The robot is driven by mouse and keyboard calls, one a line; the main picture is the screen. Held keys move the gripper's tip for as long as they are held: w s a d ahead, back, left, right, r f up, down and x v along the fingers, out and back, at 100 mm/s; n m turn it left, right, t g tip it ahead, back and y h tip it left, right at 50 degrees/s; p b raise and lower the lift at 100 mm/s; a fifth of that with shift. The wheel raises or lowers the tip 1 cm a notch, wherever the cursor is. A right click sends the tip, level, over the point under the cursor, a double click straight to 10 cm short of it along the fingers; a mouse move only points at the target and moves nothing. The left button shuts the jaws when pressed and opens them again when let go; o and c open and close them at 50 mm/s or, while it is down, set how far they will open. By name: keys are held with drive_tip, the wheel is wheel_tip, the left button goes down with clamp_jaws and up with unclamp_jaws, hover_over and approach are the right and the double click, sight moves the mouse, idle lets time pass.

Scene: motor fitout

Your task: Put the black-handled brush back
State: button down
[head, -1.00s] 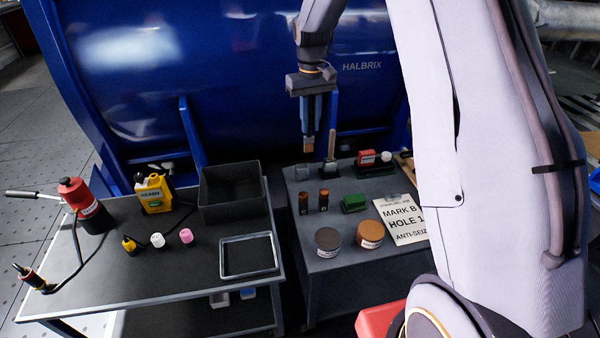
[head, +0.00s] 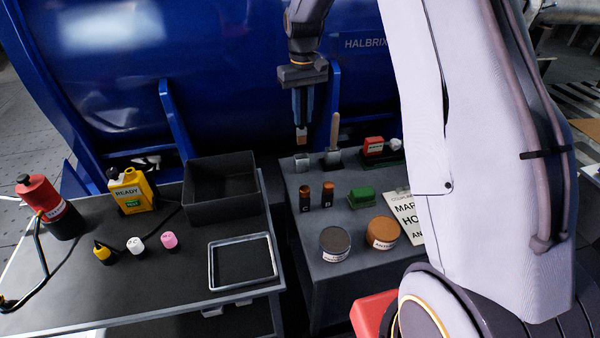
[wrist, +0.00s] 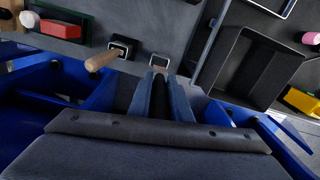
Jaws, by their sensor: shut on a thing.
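My gripper (head: 301,118) is shut on the black-handled brush and points down over the back left of the right table. The brush's brownish, light-tipped end (head: 301,136) hangs below the fingers. Its dark handle (wrist: 160,84) shows between the blue fingers in the wrist view. A small grey square holder (head: 302,160) stands just below the brush tip and looks empty; a gap shows between them. In the wrist view this holder (wrist: 158,61) is just beyond the fingertips. A second holder (head: 331,160) beside it carries a wooden-handled brush (head: 335,130).
Behind is the blue HALBRIX tank (head: 230,80). The right table (head: 300,220) also bears two small brown bottles (head: 316,195), a green block (head: 361,197) and two round tins (head: 360,240). A black bin (head: 222,190) stands on the left table.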

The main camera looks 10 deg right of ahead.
sight(302, 135)
wheel_tip(302, 135, down, 11)
drive_tip(key=shift+w+r+p, duration=0.15)
drive_tip(key=shift+r+p, duration=0.05)
drive_tip(key=shift+p, duration=0.3)
drive_tip(key=shift+f, duration=0.15)
drive_tip(key=c, duration=1.6)
unclamp_jaws()
drive_tip(key=shift+c, duration=0.2)
